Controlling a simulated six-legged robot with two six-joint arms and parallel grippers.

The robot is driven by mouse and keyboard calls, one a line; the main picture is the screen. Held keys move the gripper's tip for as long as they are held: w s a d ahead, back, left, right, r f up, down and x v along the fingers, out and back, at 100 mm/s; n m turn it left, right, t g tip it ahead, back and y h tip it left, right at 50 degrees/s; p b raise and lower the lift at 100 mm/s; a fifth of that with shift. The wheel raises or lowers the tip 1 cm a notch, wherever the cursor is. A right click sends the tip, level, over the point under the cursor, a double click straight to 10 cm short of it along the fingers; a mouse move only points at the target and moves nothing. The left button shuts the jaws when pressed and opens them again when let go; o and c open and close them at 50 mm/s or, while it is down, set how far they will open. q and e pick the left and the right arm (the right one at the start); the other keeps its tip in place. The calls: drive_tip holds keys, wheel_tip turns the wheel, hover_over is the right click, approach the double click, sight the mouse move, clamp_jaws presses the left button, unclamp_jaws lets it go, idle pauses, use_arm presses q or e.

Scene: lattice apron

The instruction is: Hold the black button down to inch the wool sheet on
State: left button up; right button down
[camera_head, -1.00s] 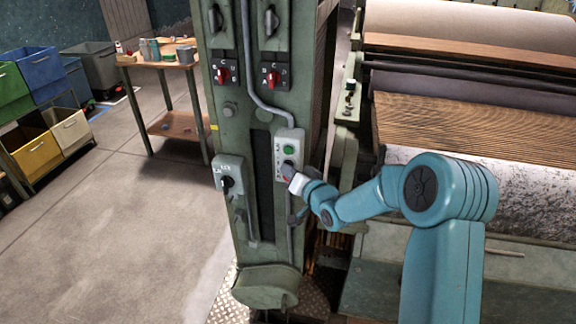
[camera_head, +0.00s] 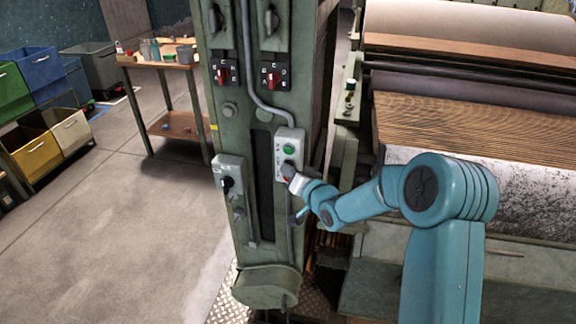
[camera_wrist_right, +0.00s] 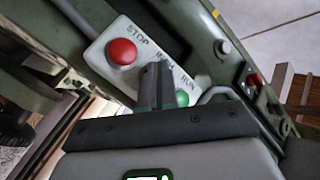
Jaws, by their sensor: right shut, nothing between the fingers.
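A pale control box (camera_head: 279,148) is fixed to the green machine post. Its green RUN button (camera_head: 289,149) shows above my right gripper (camera_head: 288,171). In the right wrist view the box (camera_wrist_right: 97,52) carries a red STOP button (camera_wrist_right: 122,51), a partly covered INCH label and the green button (camera_wrist_right: 182,98). My right gripper (camera_wrist_right: 157,82) is shut and empty, its fingertips over the middle of the box at the INCH label. The black button is hidden behind the fingers, so contact or pressing cannot be told. A mottled whitish sheet (camera_head: 510,195), perhaps the wool, lies below the slatted apron. My left gripper is out of view.
Red rotary switches (camera_head: 222,76) and a grey switch box (camera_head: 229,175) are also on the post (camera_head: 235,120). The slatted apron (camera_head: 470,125) is at right. A wooden bench (camera_head: 160,64) and coloured bins stand at left, with clear floor between.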

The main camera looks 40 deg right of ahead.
idle(0.5)
drive_tip(key=shift+s+a+b, duration=0.6)
drive_tip(key=shift+a, duration=0.05)
drive_tip(key=s+a+b, duration=0.2)
drive_tip(key=s+a, duration=0.1)
drive_tip(key=a, duration=0.1)
drive_tip(key=shift+s+b, duration=0.15)
drive_tip(key=shift+b, duration=0.15)
idle(0.4)
